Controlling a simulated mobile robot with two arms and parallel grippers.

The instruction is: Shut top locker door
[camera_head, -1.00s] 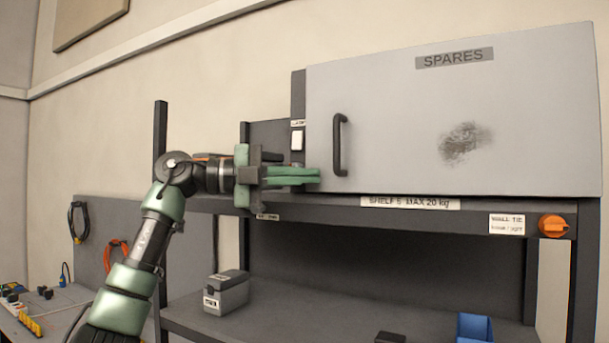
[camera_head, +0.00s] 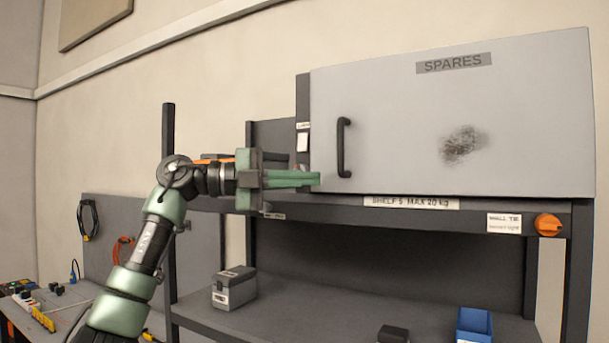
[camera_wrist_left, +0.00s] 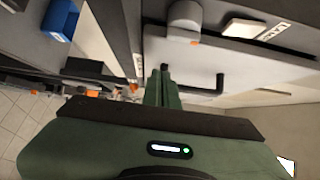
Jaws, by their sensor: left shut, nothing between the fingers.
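The top locker door (camera_head: 400,130) is a large pale grey panel marked SPARES, with a dark smudge. It looks shut or nearly so; I cannot tell whether a gap is left. Its black handle (camera_head: 344,147) stands upright near the left edge and also shows in the left wrist view (camera_wrist_left: 206,83). My left gripper (camera_head: 318,179) is shut and empty. Its green fingers overlap the door's lower left edge in the head view, left of and below the handle. I cannot tell whether they touch the door. My right gripper is not in view.
Below the locker runs a dark shelf edge with a label (camera_head: 411,203) and an orange knob (camera_head: 548,225). A grey box (camera_head: 234,290), a blue bin (camera_head: 474,325) and a small dark block (camera_head: 393,334) sit on the lower shelf. A dark post (camera_head: 169,135) stands behind my left arm.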

